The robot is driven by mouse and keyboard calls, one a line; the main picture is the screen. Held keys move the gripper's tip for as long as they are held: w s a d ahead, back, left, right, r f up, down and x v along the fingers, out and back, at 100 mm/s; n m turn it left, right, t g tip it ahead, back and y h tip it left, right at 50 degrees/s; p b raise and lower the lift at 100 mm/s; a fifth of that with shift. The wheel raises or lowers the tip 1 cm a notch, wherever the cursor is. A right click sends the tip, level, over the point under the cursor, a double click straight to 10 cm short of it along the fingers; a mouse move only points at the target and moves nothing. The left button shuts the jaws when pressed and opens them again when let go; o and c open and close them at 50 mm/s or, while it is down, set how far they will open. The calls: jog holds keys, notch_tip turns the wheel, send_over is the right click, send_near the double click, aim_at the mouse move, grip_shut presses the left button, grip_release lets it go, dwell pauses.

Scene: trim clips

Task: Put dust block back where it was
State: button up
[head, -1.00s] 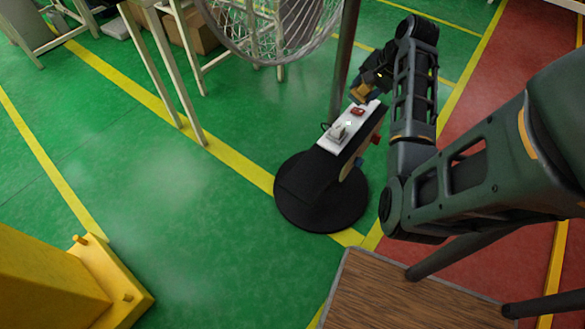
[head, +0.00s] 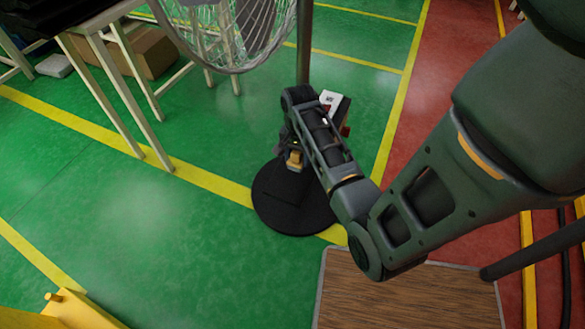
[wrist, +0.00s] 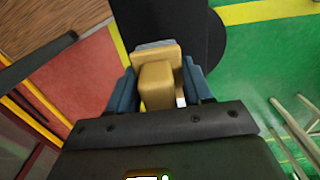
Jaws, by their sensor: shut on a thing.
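My gripper (wrist: 160,88) has its two blue fingers either side of a tan block (wrist: 157,82), shut on it, in the wrist view; I take this block as the dust block. A tan part with a grey edge (wrist: 155,46) shows just beyond. In the head view the tan block (head: 295,159) hangs below my gripper (head: 294,152), in front of the stand's round black base (head: 290,215). The white-topped control box (head: 329,99) on the stand is mostly hidden behind my arm. Whether the block touches the stand cannot be told.
A wire fan cage (head: 226,40) and its grey pole (head: 304,50) rise behind. A pale-legged table (head: 106,82) stands at left. A wood-topped platform (head: 405,298) is in front, a yellow fixture (head: 70,312) at lower left. Green floor (head: 150,230) is open at left.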

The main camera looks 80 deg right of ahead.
aim_at(293, 176)
jog(key=shift+w+a+f, duration=0.5)
jog(key=shift+w+a, duration=0.05)
jog(key=shift+w, duration=0.05)
jog(key=shift+f, duration=2.05)
jog(key=shift+f, duration=0.1)
jog(key=o, duration=1.1)
